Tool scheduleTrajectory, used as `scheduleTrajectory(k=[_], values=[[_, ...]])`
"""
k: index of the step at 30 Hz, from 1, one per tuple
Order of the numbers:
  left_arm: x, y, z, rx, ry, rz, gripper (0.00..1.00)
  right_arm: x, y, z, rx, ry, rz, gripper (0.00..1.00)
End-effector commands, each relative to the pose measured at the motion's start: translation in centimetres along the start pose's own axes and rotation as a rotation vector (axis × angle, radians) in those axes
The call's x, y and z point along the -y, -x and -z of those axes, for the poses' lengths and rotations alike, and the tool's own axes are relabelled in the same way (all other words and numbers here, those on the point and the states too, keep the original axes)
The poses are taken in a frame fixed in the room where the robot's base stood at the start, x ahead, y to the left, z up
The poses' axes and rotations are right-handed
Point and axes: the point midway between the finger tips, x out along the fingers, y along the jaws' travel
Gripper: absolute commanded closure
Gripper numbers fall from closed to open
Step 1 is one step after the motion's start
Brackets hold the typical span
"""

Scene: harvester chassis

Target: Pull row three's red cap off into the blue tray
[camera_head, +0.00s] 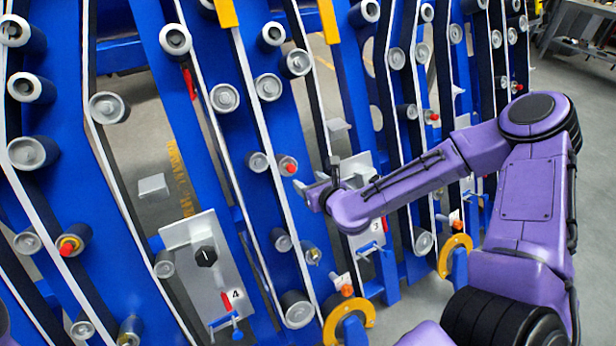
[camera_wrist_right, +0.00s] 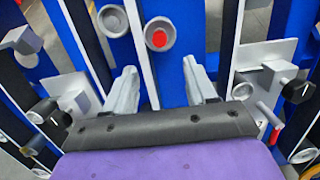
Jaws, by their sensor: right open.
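A red cap (camera_head: 288,166) sits on a grey round fitting on a blue upright, left of the plate marked 3 (camera_head: 377,226). The right wrist view also shows this cap (camera_wrist_right: 159,39), facing the camera, just beyond the fingertips and between their lines. My right gripper (camera_head: 316,176) is open and empty, just right of the cap. Its two grey fingers are spread apart in the right wrist view (camera_wrist_right: 158,78). No contact between fingers and cap shows. My left gripper is out of view. I see no blue tray in either view.
Blue uprights with several grey rollers (camera_head: 225,98) and white-edged belts surround the gripper. A plate marked 4 (camera_head: 187,236) with a black knob stands lower left. Other red caps show at the left (camera_head: 68,247) and right (camera_head: 433,116). Orange hooks (camera_head: 350,318) stick out low down.

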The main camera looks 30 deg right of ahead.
Motion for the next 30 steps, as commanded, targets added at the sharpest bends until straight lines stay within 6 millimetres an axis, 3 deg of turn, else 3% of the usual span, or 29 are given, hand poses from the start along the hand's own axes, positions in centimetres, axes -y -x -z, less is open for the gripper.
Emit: scheduleTrajectory(k=[15,20,27,29,30], values=[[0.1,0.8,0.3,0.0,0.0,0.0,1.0,0.0,-9.1,0.0,-0.001,-0.004,0.001,0.44],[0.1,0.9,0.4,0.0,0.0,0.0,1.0,0.0,-10.3,0.1,-0.002,-0.007,0.0,0.44],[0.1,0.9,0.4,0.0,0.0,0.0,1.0,0.0,-10.4,0.1,-0.001,-0.008,0.0,0.44],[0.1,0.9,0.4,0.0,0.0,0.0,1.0,0.0,-10.4,0.1,-0.001,-0.008,0.0,0.6],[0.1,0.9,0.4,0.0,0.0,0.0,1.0,0.0,-10.4,0.1,-0.001,-0.008,0.0,0.73]])
